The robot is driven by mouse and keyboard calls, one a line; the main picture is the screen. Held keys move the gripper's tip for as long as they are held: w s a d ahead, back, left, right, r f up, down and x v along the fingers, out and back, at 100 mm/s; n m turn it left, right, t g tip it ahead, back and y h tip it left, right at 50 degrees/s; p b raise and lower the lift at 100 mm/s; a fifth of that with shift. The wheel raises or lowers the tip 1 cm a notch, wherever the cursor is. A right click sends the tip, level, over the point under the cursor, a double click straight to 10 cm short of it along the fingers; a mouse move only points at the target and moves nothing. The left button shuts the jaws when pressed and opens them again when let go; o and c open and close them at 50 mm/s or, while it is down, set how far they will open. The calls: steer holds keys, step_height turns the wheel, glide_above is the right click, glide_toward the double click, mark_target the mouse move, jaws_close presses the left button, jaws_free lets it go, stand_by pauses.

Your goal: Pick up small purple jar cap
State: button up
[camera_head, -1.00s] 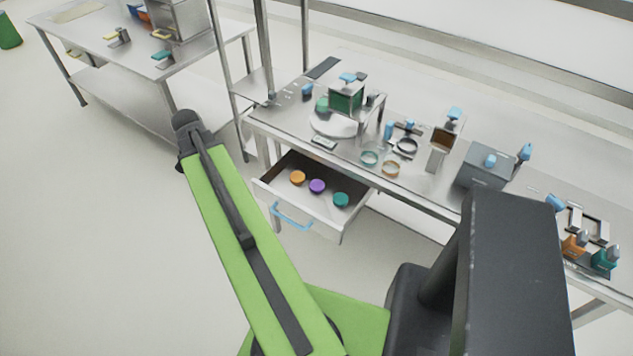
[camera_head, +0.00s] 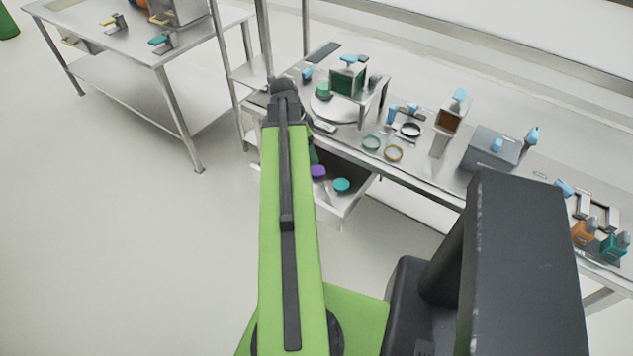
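The small purple jar cap (camera_head: 318,171) lies in the open drawer (camera_head: 343,215) under the steel workbench, just right of my green arm link. A teal cap (camera_head: 341,185) lies to its right in the same drawer. My arm link covers the drawer's left part, including its blue handle and the orange cap. My gripper cannot be made out; the link's dark far end reaches the bench's left edge, and whatever hangs beyond it is hidden.
The workbench (camera_head: 420,185) holds a round white plate, rings (camera_head: 393,153), a raised stand and a grey box (camera_head: 490,152). Metal posts rise at its left end. Another table (camera_head: 110,75) stands at the back left. The floor to the left is clear.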

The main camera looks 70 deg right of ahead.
steer(key=b, duration=0.4)
glide_above(316, 170)
steer(key=w, duration=0.1)
steer(key=f, duration=0.5)
steer(key=shift+a+f, duration=0.1)
steer(key=shift+a, duration=0.25)
steer(key=b+x, duration=0.4)
steer(key=x, duration=0.1)
steer(key=shift+w+a+f+b, duration=0.15)
steer(key=shift+a+f+b, duration=0.1)
steer(key=shift+a+b, duration=0.15)
steer(key=shift+r, duration=0.2)
steer(key=c, duration=1.4)
